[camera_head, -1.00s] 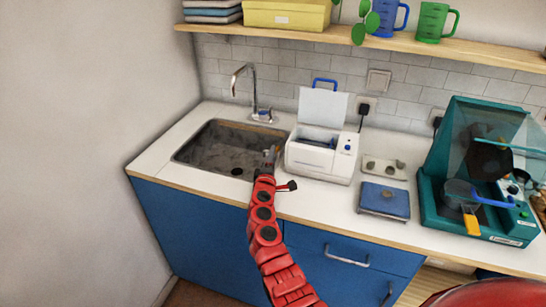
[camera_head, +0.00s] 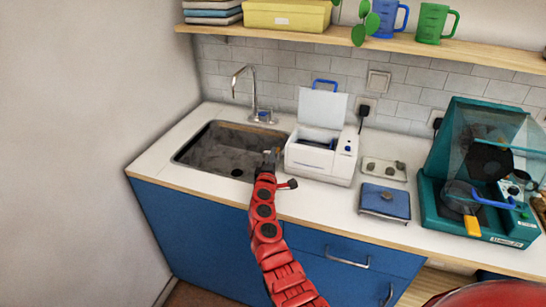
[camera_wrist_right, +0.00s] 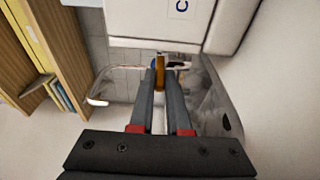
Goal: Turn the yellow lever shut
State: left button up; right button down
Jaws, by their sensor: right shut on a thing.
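The yellow lever (camera_wrist_right: 160,73) is a small yellow-orange piece between my right gripper's fingertips, beside the white box-shaped machine (camera_head: 318,165). My right gripper (camera_wrist_right: 158,78) is shut on it. In the head view the right gripper (camera_head: 271,155) is at the machine's left side, by the sink's right edge. There the lever is mostly hidden by the fingers, and its angle is hard to tell. The machine's lid (camera_head: 322,103) stands open with a blue handle on top. My left gripper is not in view.
The sink (camera_head: 215,150) with a tap (camera_head: 253,95) lies to the left. A blue-topped scale (camera_head: 385,200), a small tray (camera_head: 384,170) and a teal machine (camera_head: 430,205) with a yellow-orange handle (camera_head: 472,225) stand to the right. The counter front is clear.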

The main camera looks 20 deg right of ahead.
jog(key=p, duration=0.1)
jog(key=n+y, duration=0.1)
jog(key=t+y+p, duration=0.1)
jog(key=shift+s+d+r+n+p, duration=0.2)
jog(key=shift+s+d+n+p, duration=0.05)
jog(key=shift+d+n+p, duration=0.1)
jog(key=shift+s+d+f+n+t+y+p, duration=0.15)
jog(key=shift+n+t+y+p, duration=0.2)
jog(key=shift+y, duration=0.35)
jog(key=shift+f, duration=0.1)
jog(key=c, duration=0.9)
grip_release()
